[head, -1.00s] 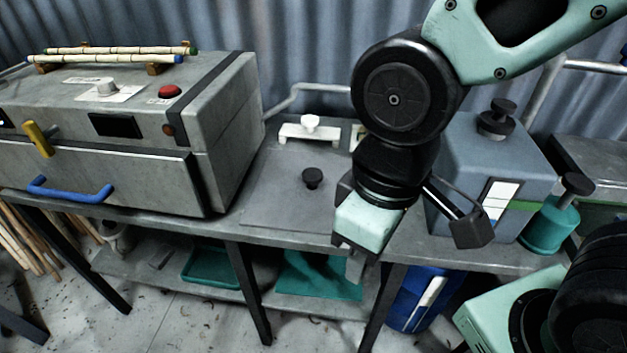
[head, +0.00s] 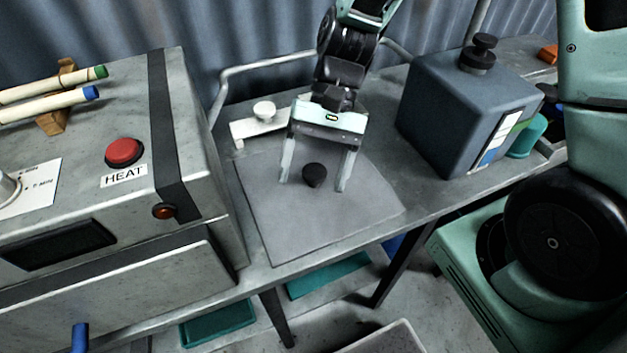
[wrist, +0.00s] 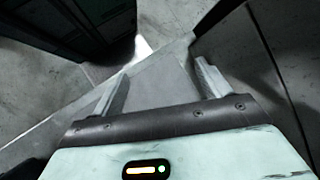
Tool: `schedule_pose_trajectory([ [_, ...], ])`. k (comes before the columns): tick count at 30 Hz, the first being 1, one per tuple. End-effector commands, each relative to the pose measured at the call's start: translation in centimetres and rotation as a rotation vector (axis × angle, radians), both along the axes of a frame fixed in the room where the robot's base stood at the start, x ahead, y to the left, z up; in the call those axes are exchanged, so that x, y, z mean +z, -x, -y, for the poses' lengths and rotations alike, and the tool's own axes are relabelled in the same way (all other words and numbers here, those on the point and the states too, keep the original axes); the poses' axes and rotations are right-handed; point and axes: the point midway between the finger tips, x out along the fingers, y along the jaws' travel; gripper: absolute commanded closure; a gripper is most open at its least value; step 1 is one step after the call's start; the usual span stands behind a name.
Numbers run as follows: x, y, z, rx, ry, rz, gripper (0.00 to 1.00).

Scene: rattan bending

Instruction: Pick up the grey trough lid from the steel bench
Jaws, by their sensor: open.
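The grey trough lid (head: 330,222) is a thin flat plate lying on the steel bench (head: 290,263), with a round black knob (head: 314,176) standing up from it. My gripper (head: 313,186) is open, pointing down over the lid. In the head view its two fingers appear on either side of the knob, apart from it; I cannot tell how far above the lid the tips are. In the wrist view the open fingers (wrist: 160,88) show with grey surface between them, and the knob is not visible there.
A heating box (head: 200,170) with a red button stands left of the lid. A white clamp-like fixture (head: 258,125) sits behind it. A blue-grey canister (head: 440,115) with a black cap stands to the right. A metal rail (head: 240,72) runs behind, before the corrugated wall.

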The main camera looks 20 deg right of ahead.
Motion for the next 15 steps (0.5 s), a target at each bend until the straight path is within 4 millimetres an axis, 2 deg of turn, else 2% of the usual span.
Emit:
schedule_pose_trajectory([
  [3, -3.1, -3.6, 2.0, -0.288, -0.072, -0.184, 0.23],
  [9, -8.4, -8.5, 6.1, -0.716, -0.206, -0.43, 0.23],
  [15, -12.2, -10.8, 9.3, -0.969, -0.298, -0.561, 0.23],
])
